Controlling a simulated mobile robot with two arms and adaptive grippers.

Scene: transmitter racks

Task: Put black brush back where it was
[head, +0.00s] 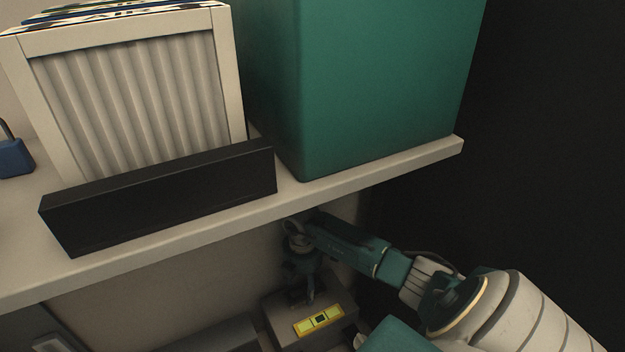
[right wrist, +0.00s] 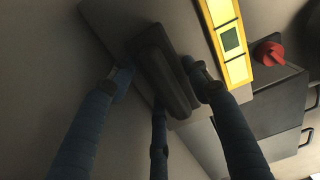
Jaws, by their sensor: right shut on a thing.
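The black brush (right wrist: 165,72), a dark block with a raised grip along it, shows in the right wrist view between my right gripper's blue-sleeved fingers (right wrist: 160,85). The gripper is shut on it. Behind it is a flat grey surface; I cannot tell whether the brush touches it. In the head view my right gripper (head: 303,292) points down below the shelf, beside a yellow label on a grey box. The brush cannot be made out there. My left gripper is not in view.
Above my right arm is a pale shelf (head: 370,178) with a green box (head: 375,85), a pleated filter (head: 135,100) and a long black block (head: 160,198). The yellow label (head: 318,320) and a red knob (right wrist: 268,53) are near the gripper. A blue padlock (head: 14,158) is far left.

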